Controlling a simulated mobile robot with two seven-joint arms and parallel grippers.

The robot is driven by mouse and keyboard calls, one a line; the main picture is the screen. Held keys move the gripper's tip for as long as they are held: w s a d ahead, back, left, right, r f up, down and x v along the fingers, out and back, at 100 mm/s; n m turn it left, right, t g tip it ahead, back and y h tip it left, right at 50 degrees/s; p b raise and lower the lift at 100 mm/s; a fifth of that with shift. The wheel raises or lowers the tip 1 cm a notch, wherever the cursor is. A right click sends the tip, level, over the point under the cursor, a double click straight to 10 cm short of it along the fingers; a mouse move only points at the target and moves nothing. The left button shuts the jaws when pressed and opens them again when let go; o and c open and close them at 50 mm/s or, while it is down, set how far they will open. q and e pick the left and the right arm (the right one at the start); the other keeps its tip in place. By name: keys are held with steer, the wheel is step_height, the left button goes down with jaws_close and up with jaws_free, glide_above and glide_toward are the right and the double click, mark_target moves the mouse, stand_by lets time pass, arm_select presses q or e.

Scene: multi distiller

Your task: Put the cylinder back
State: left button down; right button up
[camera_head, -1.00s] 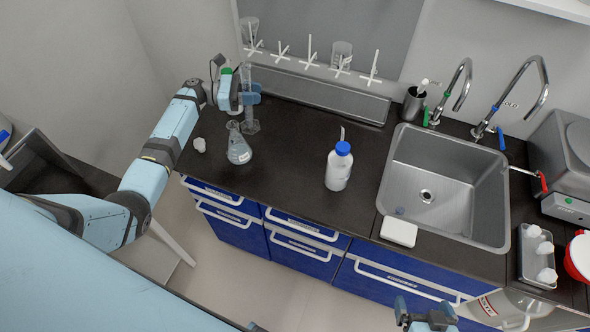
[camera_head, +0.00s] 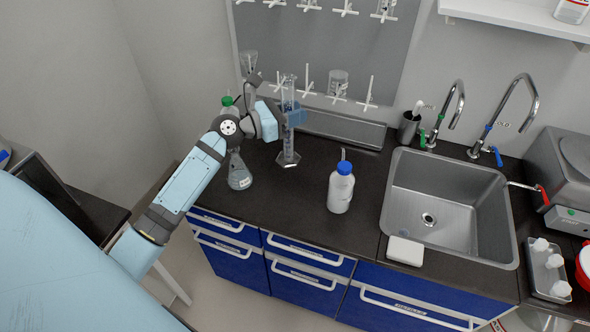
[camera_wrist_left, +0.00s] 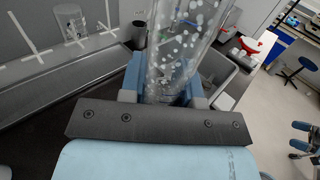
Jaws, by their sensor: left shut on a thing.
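The cylinder is a clear, tall glass graduated cylinder (camera_head: 288,148) with a wide foot, held upright over the left part of the dark bench. My left gripper (camera_head: 291,114) is shut around its upper body. In the left wrist view the clear cylinder wall (camera_wrist_left: 178,45), with white specks showing on it, stands between the two blue fingers (camera_wrist_left: 163,92). I cannot tell for sure how far its foot is above the bench. A grey wall rack (camera_head: 310,45) with white pegs is behind it. My right gripper is not in view.
An Erlenmeyer flask (camera_head: 239,172) stands left of the cylinder, partly behind my arm. A blue-capped wash bottle (camera_head: 341,188) stands to the right, before the sink (camera_head: 450,210). A beaker (camera_head: 338,82) and a small glass vessel (camera_head: 249,62) hang on the rack. A drip trough (camera_head: 343,129) runs below it.

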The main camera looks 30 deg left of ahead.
mark_target(294, 159)
arm_select(q)
step_height(294, 159, down, 10)
steer(key=shift+f+b, duration=0.1)
steer(key=shift+b, duration=0.6)
step_height(294, 159, down, 5)
steer(key=shift+f+b, duration=0.1)
steer(key=shift+b, duration=0.2)
steer(key=c, duration=0.8)
jaws_free()
